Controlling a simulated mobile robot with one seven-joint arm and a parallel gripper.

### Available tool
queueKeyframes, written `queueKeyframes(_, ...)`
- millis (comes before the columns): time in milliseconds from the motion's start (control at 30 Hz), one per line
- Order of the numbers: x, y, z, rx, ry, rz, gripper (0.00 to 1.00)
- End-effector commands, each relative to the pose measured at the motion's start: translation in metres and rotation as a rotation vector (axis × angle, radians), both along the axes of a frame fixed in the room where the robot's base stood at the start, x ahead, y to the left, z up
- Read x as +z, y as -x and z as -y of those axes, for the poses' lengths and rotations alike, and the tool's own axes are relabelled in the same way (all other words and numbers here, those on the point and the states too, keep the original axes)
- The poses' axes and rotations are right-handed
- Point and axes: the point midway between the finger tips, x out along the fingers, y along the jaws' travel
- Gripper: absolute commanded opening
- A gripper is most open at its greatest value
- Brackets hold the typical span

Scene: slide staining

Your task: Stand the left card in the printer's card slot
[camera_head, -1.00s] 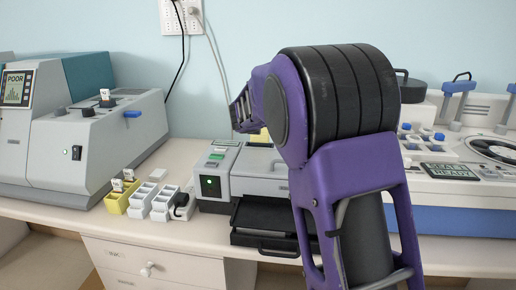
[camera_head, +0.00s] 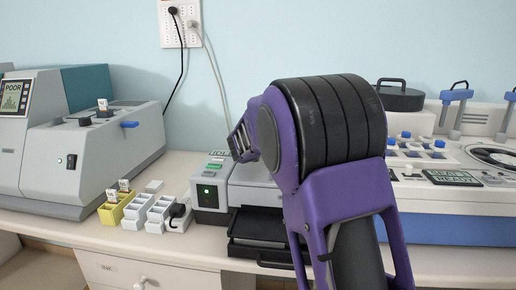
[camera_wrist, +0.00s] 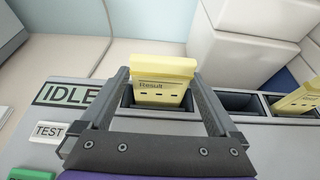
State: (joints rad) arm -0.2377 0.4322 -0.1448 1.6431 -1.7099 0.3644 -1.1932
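A pale yellow card (camera_wrist: 162,78) printed "Result" stands upright in a dark slot of a grey device (camera_wrist: 280,148) in the wrist view. My gripper (camera_wrist: 160,76) has its two fingers spread on either side of this card, with a dark gap at its left edge. Whether the right finger touches it is unclear. A second yellow card (camera_wrist: 300,97) stands in a slot at the right edge. An empty dark slot (camera_wrist: 240,102) lies between the cards. In the head view, the grey printer-like device (camera_head: 208,198) with a green-lit panel is partly hidden by my arm.
The wrist view shows an "IDLE" label (camera_wrist: 68,94), a "TEST" label (camera_wrist: 48,132) and white blocks (camera_wrist: 250,45) behind the slots. In the head view, a yellow rack (camera_head: 112,213) and white racks (camera_head: 160,212) stand left of the device. A large grey machine (camera_head: 100,150) stands farther left.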

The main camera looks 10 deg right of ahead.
Motion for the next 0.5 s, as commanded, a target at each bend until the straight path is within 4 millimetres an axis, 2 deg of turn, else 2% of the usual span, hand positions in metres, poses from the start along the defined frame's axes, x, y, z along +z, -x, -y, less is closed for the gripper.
queueKeyframes(233, 0.001, 0.000, 0.000, 0.000, 0.000, 0.001, 1.00)
queueKeyframes(333, 0.008, 0.000, 0.000, 0.000, 0.000, 0.001, 1.00)
queueKeyframes(500, 0.016, 0.023, -0.008, 0.002, 0.000, 0.002, 1.00)
